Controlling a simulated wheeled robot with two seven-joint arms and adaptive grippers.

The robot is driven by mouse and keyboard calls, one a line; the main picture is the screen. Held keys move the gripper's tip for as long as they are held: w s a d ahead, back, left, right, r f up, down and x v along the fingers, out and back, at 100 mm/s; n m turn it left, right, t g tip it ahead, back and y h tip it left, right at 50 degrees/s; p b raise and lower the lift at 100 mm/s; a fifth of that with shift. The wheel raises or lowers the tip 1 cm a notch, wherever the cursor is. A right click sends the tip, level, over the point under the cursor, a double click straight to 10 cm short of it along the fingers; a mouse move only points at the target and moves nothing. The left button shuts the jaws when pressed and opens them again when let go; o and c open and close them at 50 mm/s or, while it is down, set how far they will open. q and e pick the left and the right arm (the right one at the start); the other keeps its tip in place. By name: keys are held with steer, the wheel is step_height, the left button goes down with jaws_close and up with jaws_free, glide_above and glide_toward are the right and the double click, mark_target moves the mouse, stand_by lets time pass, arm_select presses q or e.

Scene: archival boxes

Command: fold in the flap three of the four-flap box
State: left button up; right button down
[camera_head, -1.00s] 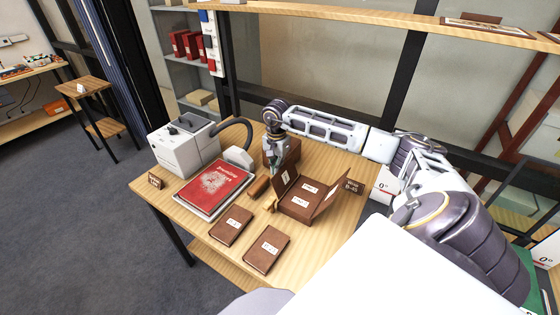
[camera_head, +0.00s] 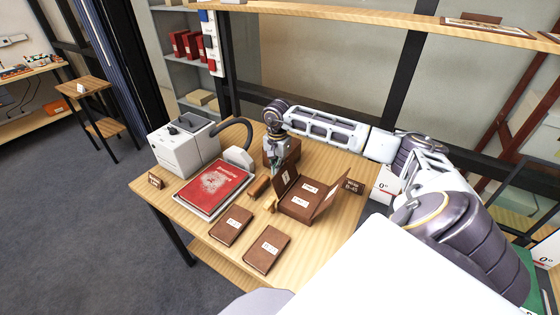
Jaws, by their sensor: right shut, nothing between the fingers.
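The four-flap box (camera_head: 298,206) is brown and lies open on the wooden table, with white labels showing inside it. One flap (camera_head: 327,196) stands tilted outward on its right side. Another flap (camera_head: 285,181) stands up on its left and far side. My right gripper (camera_head: 273,166) is at the far left of the box, close to this raised flap, pointing down. It is shut and holds nothing; whether its tips touch the flap cannot be told. My left gripper is not in view.
A red book (camera_head: 214,187) on a pale tray lies left of the box. Two brown books (camera_head: 231,226) lie in front. A grey machine with a hose (camera_head: 184,145) stands behind. A brown box (camera_head: 291,152) stands behind the gripper. A small sign (camera_head: 353,186) is at right.

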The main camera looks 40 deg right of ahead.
mark_target(287, 180)
steer(key=shift+s+d, duration=0.2)
steer(key=shift+s, duration=0.35)
steer(key=shift+s+d, duration=0.15)
steer(key=shift+s, duration=0.35)
steer(key=shift+s+d, duration=0.25)
steer(key=shift+s, duration=0.65)
steer(key=shift+s+d, duration=0.2)
steer(key=shift+s, duration=0.5)
steer(key=shift+w+a+r+p, duration=0.1)
steer(key=shift+w+r+p, duration=0.25)
steer(key=shift+r, duration=0.6)
steer(key=shift+w+a+r+p, duration=0.15)
steer(key=shift+r+p, duration=0.25)
steer(key=shift+r, duration=0.55)
steer(key=shift+w+a+r+p, duration=0.1)
steer(key=shift+w+r+p, duration=0.25)
steer(key=shift+r, duration=0.6)
steer(key=r+p, duration=0.1)
steer(key=r, duration=0.1)
steer(key=w+r+p, duration=0.1)
steer(key=r, duration=0.1)
steer(key=shift+w+a+r, duration=0.1)
steer(key=shift+r, duration=0.1)
steer(key=shift+f, duration=0.1)
